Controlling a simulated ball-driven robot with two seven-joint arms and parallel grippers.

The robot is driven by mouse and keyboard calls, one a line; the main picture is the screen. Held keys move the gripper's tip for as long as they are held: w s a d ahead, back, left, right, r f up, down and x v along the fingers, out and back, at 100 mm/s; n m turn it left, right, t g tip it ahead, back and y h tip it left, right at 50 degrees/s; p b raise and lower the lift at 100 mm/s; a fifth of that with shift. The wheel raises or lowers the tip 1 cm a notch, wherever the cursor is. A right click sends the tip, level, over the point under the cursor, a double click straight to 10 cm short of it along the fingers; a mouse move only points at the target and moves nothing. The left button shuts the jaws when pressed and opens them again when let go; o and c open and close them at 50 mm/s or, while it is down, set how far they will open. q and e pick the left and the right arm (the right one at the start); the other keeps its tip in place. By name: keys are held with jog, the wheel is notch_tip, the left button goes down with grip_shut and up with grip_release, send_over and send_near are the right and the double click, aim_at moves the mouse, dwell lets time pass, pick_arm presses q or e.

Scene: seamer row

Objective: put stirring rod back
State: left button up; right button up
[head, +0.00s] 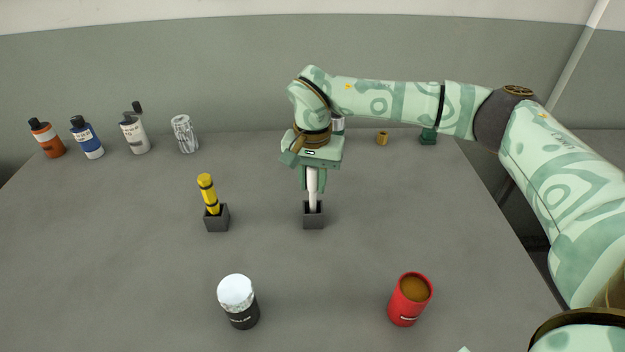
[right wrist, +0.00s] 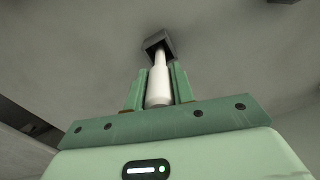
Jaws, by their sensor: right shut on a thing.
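The stirring rod (head: 312,196) is white and stands upright with its lower end at a dark square holder (head: 313,221) in the middle of the table. My right gripper (head: 312,180) is above the holder and shut on the rod's upper part. In the right wrist view the white rod (right wrist: 159,84) lies between the two green fingers (right wrist: 158,88). Its thin end meets the dark holder (right wrist: 158,42) there. I cannot tell how deep the rod sits in the holder. My left gripper is not in view.
A yellow tool (head: 208,193) stands in another dark holder (head: 217,218) to the left. A black jar with a white top (head: 238,300) and a red cup with brown contents (head: 410,299) are in front. Several bottles (head: 87,138) line the back left. Table space between them is clear.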

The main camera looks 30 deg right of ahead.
jog(key=o, duration=1)
jog(key=shift+f, duration=0.1)
notch_tip(320, 180, up, 12)
jog(key=p, duration=0.3)
jog(key=shift+r, duration=0.2)
